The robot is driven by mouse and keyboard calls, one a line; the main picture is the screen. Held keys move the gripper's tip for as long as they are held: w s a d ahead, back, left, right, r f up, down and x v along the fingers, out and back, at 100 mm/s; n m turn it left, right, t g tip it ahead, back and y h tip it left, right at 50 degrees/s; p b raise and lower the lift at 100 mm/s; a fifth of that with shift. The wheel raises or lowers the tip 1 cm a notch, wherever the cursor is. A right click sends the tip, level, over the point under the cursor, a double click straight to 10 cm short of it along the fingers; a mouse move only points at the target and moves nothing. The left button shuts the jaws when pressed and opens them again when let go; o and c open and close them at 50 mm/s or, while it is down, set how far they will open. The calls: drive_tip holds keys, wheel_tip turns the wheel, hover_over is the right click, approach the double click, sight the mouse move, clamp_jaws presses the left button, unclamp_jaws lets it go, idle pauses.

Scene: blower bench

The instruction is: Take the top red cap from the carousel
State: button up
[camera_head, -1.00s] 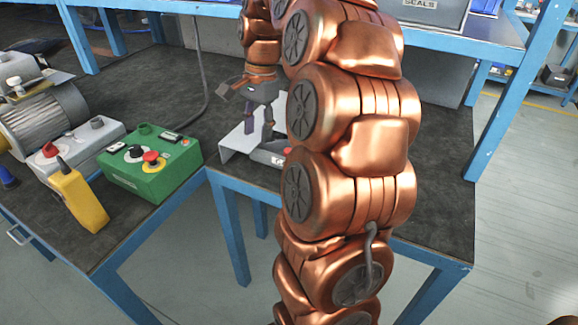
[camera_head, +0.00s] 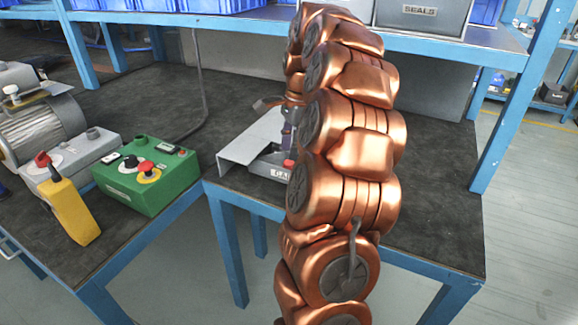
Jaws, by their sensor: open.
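A grey holder (camera_head: 266,169) with a partly readable label starting "CA" stands at the front of the bench, beside a pale angled plate. A small red piece (camera_head: 289,163) shows at its right side, probably the red cap; my arm hides the rest. I cannot make out the carousel's full shape or how many caps it holds. My gripper (camera_head: 288,146) points down just above the red piece, its fingers partly hidden behind my copper arm. It is open, and I see nothing held in it. Whether the fingers are around the cap or only above it, I cannot tell.
A green control box (camera_head: 146,183) with a red button, a yellow pendant (camera_head: 70,208) and a grey motor (camera_head: 45,128) stand at left. A blue shelf beam (camera_head: 240,22) crosses above, carrying a SEALS bin (camera_head: 422,18). The dark bench top (camera_head: 435,200) is clear at right.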

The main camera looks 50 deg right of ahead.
sight(289, 162)
wheel_tip(289, 162, down, 4)
drive_tip(key=shift+a+f, duration=0.1)
drive_tip(key=shift+f, duration=0.05)
drive_tip(key=shift+w, duration=0.1)
drive_tip(key=c, duration=0.4)
drive_tip(key=shift+o, duration=0.2)
